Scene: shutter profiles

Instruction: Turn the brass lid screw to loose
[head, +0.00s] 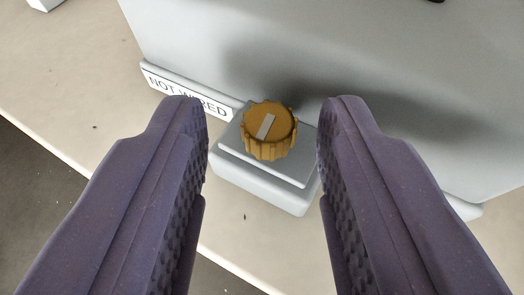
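The brass lid screw (269,130) is a ribbed, round brass knob with a pale pointer bar across its top. The bar tilts, its upper end leaning right. The knob sits on a small pale grey block (262,190) at the foot of a larger grey housing. My gripper (262,112) is open, with one purple finger left of the knob and one right of it. Gaps show between the knob and both fingers in the picture. I cannot tell how far above the knob the fingertips are. No loose marking is visible.
The grey housing (330,50) fills the back, with a dark shadow on it. A label reading "NOT WIRED" (160,84), partly hidden by my left finger, is on its ledge. The beige surface (75,85) is clear at left. A pale object (44,4) is cut off at the top left.

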